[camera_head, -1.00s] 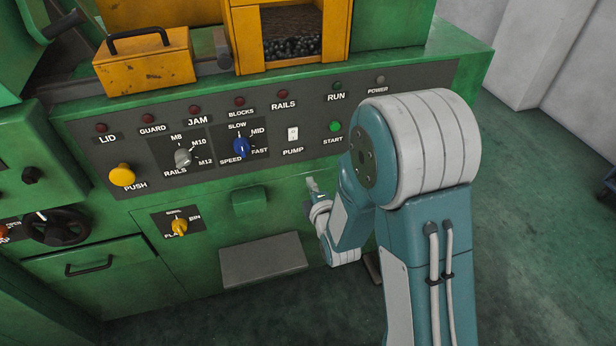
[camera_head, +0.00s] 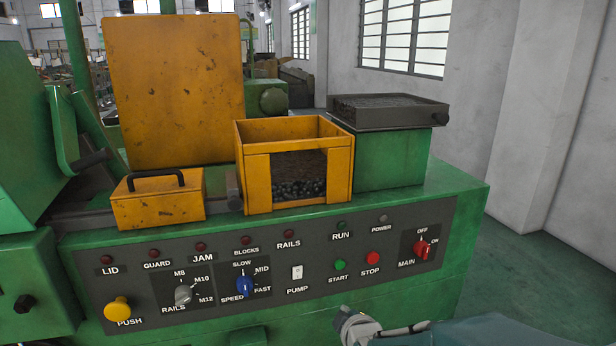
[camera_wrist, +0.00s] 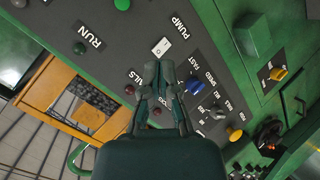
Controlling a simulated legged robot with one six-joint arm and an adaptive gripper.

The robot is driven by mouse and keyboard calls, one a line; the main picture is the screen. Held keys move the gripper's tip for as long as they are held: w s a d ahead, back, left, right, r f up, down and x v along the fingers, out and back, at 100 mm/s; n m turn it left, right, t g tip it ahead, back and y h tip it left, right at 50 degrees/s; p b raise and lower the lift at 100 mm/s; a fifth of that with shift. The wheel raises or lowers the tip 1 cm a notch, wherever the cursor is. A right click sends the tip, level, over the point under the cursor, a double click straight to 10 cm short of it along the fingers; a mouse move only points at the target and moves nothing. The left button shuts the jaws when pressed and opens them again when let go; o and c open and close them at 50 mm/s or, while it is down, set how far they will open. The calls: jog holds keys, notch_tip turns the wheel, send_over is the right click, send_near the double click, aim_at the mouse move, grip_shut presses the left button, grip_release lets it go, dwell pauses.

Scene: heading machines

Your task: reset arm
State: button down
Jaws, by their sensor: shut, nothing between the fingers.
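My gripper (camera_wrist: 158,70) is shut and empty in the wrist view, its fingers pointing up the picture over the dark control panel. The white pump switch (camera_wrist: 161,47) appears just beyond the fingertips; I cannot tell the gap. In the head view only part of my arm shows at the bottom right, below the panel (camera_head: 330,275), and my gripper cannot be made out there. The panel carries the green start button (camera_head: 340,265), the red stop button (camera_head: 373,258), the red main switch (camera_head: 421,249) and the blue speed knob (camera_head: 244,287).
A yellow open-topped box (camera_head: 258,180) with dark pieces, a yellow handled lid (camera_head: 158,205) and a dark tray (camera_head: 388,110) stand on the green machine. A yellow push button (camera_head: 117,309) is at the panel's left. Open floor (camera_head: 510,262) lies to the right.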

jog(key=s+d+r+m+g, duration=0.2)
jog(key=s+r+m, duration=0.1)
jog(key=s, duration=0.4)
jog(key=s+d+r+m+g+h, duration=0.1)
jog(key=s+d+r+m+g, duration=0.1)
jog(key=s+m, duration=0.3)
jog(key=s+d+r+m+g+h, duration=0.1)
jog(key=s+m, duration=0.4)
jog(key=s, duration=0.6)
notch_tip(320, 180, up, 3)
jog(key=d+g, duration=0.1)
jog(key=d, duration=0.1)
jog(key=shift+s+d+f+g, duration=0.15)
jog(key=shift+s+d+g, duration=0.1)
jog(key=shift+d+g, duration=0.15)
